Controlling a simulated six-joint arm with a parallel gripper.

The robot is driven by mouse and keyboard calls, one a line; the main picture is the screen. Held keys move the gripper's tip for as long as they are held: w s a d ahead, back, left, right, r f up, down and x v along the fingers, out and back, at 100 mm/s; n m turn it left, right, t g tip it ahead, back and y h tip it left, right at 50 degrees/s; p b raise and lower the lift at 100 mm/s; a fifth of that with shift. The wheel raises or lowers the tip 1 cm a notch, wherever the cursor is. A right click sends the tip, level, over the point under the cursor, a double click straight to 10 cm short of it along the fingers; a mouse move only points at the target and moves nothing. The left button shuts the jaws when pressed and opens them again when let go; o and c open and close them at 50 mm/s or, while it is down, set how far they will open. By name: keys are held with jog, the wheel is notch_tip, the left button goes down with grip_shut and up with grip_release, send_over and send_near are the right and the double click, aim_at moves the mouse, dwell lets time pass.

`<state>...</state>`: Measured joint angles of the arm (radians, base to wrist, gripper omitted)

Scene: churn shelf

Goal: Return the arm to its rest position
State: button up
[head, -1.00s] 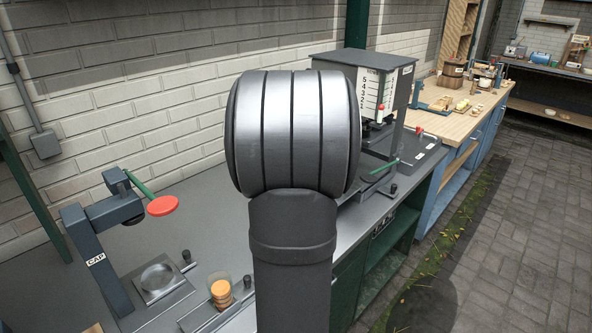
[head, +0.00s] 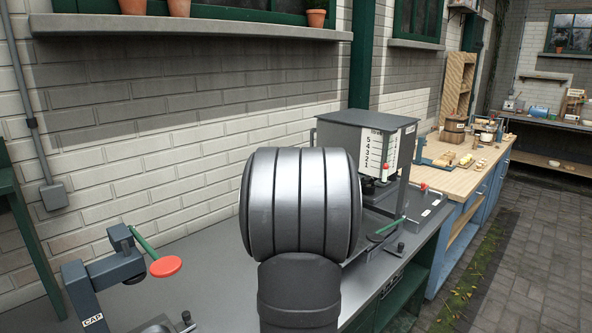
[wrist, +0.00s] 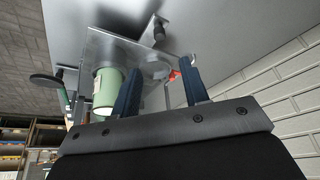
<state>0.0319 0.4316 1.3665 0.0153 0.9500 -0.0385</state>
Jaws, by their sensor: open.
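My gripper (wrist: 160,88) shows in the wrist view with its two dark blue fingers spread apart. I see nothing held between them. A pale green cylinder (wrist: 106,88) stands beyond the left finger and is partly covered by it. A grey plate (wrist: 115,46) with a round ring lies beyond the fingers, and a small red part shows by the right finger. In the head view my own arm's silver joint fills the lower middle. The gripper is not visible there.
The grey bench (head: 216,250) carries the CAP press with a red disc (head: 165,266) at left and a dark numbered machine (head: 362,140) behind my arm. A wooden-topped bench (head: 470,176) with small items stands farther right. The paved floor at right is open.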

jog(key=x, duration=1.2)
jog(key=shift+f, duration=0.1)
jog(key=v, duration=1.8)
jog(key=x, duration=1.7)
jog(key=shift+f, duration=0.3)
jog(key=w+d, duration=0.3)
jog(key=w, duration=0.1)
jog(key=shift+d+f, duration=0.15)
jog(key=shift+d, duration=0.25)
jog(key=shift+w, duration=0.1)
